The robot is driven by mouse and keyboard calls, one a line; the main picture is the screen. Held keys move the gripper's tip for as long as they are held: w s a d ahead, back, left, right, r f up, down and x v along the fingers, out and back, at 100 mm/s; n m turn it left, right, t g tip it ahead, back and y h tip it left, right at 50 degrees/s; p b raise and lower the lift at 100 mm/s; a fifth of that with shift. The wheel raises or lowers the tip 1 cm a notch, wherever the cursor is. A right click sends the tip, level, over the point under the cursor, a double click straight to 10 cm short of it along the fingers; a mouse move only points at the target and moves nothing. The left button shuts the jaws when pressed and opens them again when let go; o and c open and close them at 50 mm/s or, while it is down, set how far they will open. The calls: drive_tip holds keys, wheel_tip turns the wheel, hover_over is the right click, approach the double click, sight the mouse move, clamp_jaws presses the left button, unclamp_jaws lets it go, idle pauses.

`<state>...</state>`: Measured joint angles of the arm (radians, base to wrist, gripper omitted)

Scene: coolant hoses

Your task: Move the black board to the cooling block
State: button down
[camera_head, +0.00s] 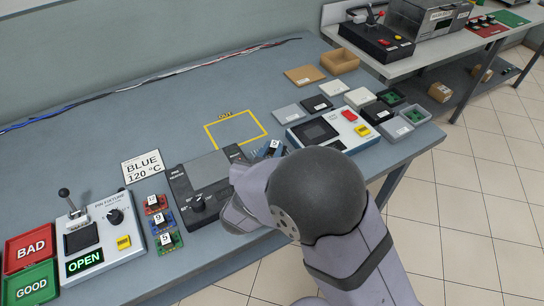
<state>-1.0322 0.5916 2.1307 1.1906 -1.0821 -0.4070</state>
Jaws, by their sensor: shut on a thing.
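My gripper (238,214) is at the near edge of the bench, at the right end of the black preheater (202,182). My wrist covers most of it, so its fingertips are hidden. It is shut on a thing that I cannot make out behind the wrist. I cannot pick out the black board for certain. A small dark-blue board with a white number tag (273,147) shows just beyond my wrist. I cannot identify the cooling block; it may be hidden behind my arm.
Red, blue and green tagged boards (163,223) lie left of the preheater, beside the pin fixture (86,238). BAD (31,247) and GOOD (33,285) trays are at far left. A tester (334,130) stands right of a clear yellow-outlined area (236,130).

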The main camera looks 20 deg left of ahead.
drive_tip(key=shift+f, duration=1.25)
drive_tip(key=shift+f, duration=0.25)
drive_tip(key=c, duration=1.6)
unclamp_jaws()
drive_tip(key=shift+r, duration=0.1)
drive_tip(key=shift+r, duration=0.2)
drive_tip(key=shift+s, duration=0.35)
drive_tip(key=v, duration=1.1)
drive_tip(key=shift+s+r+b, duration=0.1)
drive_tip(key=shift+s+b, duration=0.05)
drive_tip(key=shift+b, duration=0.15)
